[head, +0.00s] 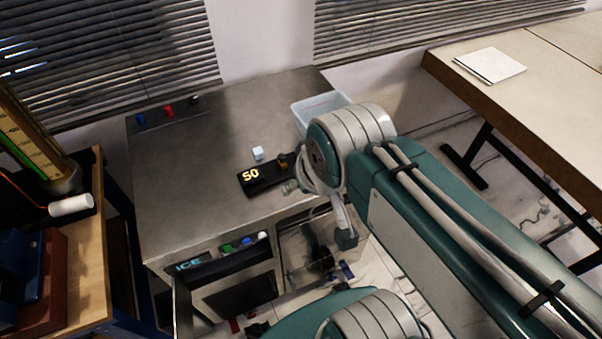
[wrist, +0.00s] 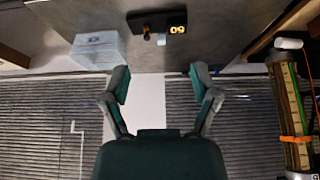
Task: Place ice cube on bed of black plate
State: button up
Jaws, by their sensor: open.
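The ice cube (head: 258,153) is a small pale block on the metal bench top, close beside the far edge of the black plate in the head view. It also shows in the wrist view (wrist: 161,40). The black plate (head: 257,184) is a dark slab with a glowing "50" on its left end; it shows in the wrist view (wrist: 151,20) too. My gripper (wrist: 160,76) is open and empty, its two fingers spread wide, with the cube and plate beyond the fingertips. In the head view my arm hides most of the gripper.
A clear plastic bin (head: 312,104) stands at the bench's back right. A row of coloured knobs (head: 168,111) is at the back left. An open drawer marked ICE (head: 190,266) juts from the bench front. The left of the bench top (head: 190,190) is bare.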

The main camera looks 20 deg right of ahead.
jog(key=w+r+n+g, duration=0.1)
jog(key=w+n, duration=0.3)
jog(key=w, duration=0.3)
jog(key=n+g, duration=0.5)
jog(key=n, duration=0.9)
send_over(255, 150)
notch_tip(255, 150, down, 14)
jog(key=f, duration=0.5)
jog(key=shift+s+f, duration=0.15)
jog(key=shift+s, duration=0.2)
jog(key=shift+w+f, duration=0.15)
jog(key=shift+f, duration=1.25)
jog(key=shift+w+f, duration=0.15)
jog(key=shift+f, duration=1.2)
jog(key=c, duration=1)
